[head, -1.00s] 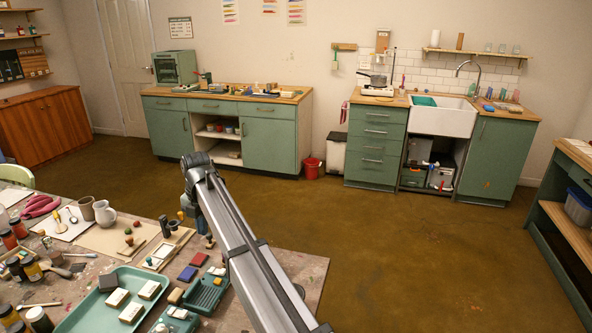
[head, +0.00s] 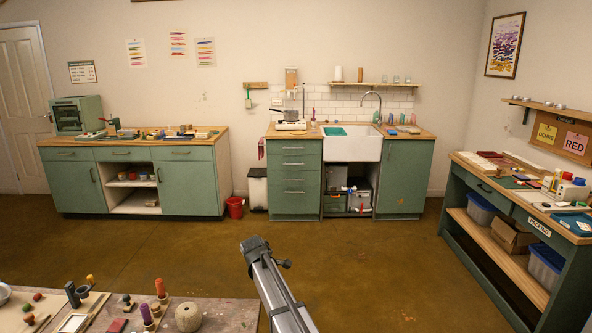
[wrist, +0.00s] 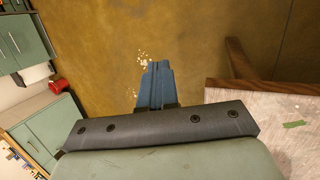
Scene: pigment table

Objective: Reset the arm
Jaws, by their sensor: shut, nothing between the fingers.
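In the wrist view my gripper (wrist: 156,84) shows as two blue fingers pressed together, with nothing between them. It points at the bare brown floor (wrist: 95,50), beside the paint-marked work table (wrist: 285,115) at the right of that view. In the head view my arm rises from the bottom edge, to the right of the work table (head: 225,315). The gripper's fingers cannot be made out there.
A stamp (head: 160,288) and a round beige ball-like object (head: 188,316) stand near the table's right part. Green cabinets with a sink (head: 352,147) line the back wall, with a red bucket (head: 235,207) nearby. A bench (head: 500,215) stands right. The middle floor is clear.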

